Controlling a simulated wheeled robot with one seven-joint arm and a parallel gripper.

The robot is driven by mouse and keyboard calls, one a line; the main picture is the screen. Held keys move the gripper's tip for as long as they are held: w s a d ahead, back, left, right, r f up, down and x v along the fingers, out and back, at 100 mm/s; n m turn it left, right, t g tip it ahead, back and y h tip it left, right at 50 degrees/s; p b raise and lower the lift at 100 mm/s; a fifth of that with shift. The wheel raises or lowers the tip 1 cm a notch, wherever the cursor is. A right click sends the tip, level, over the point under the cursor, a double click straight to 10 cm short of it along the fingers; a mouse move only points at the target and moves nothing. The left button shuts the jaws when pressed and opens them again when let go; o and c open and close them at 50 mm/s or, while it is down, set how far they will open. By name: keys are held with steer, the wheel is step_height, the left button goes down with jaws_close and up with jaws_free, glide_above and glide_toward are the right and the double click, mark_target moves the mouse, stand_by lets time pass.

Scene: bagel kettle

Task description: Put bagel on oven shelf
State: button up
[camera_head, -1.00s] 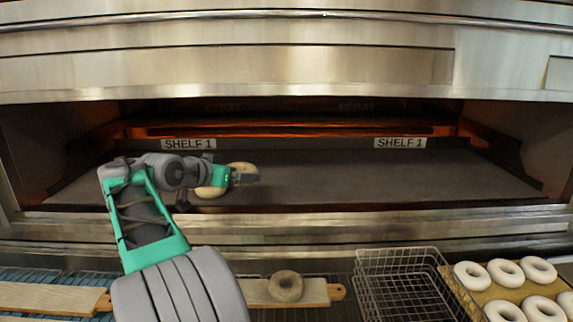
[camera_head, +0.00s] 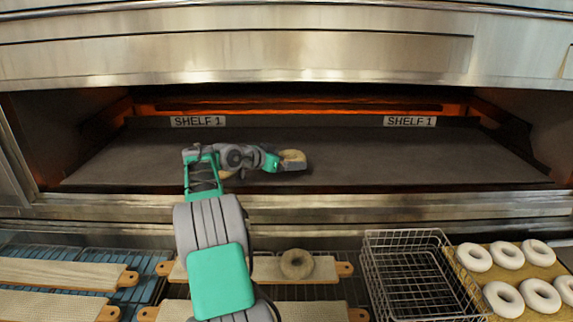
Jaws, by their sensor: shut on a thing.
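My gripper (camera_head: 292,165) is inside the oven, above the dark oven shelf (camera_head: 400,165), towards its middle. It is shut on a tan bagel (camera_head: 292,155), whose upper part shows over the fingers. I cannot tell whether this bagel touches the shelf. A second tan patch, seemingly another bagel (camera_head: 227,174), shows on the shelf behind my arm and is mostly hidden. Another bagel (camera_head: 297,263) lies on a wooden board (camera_head: 325,268) below the oven opening.
Metal oven front (camera_head: 240,60) hangs above the opening, and the sill (camera_head: 420,207) runs below it. Several boards lie on wire racks. A wire basket (camera_head: 415,265) and a tray with several pale bagels (camera_head: 507,254) stand at the right. The right of the shelf is clear.

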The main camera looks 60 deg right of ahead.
step_height(320, 180, down, 3)
steer(key=shift+r+p, duration=0.2)
steer(key=shift+p, duration=0.2)
steer(key=shift+f+b, duration=0.35)
steer(key=shift+f, duration=0.05)
steer(key=o, duration=1.1)
steer(key=shift+a+r, duration=0.1)
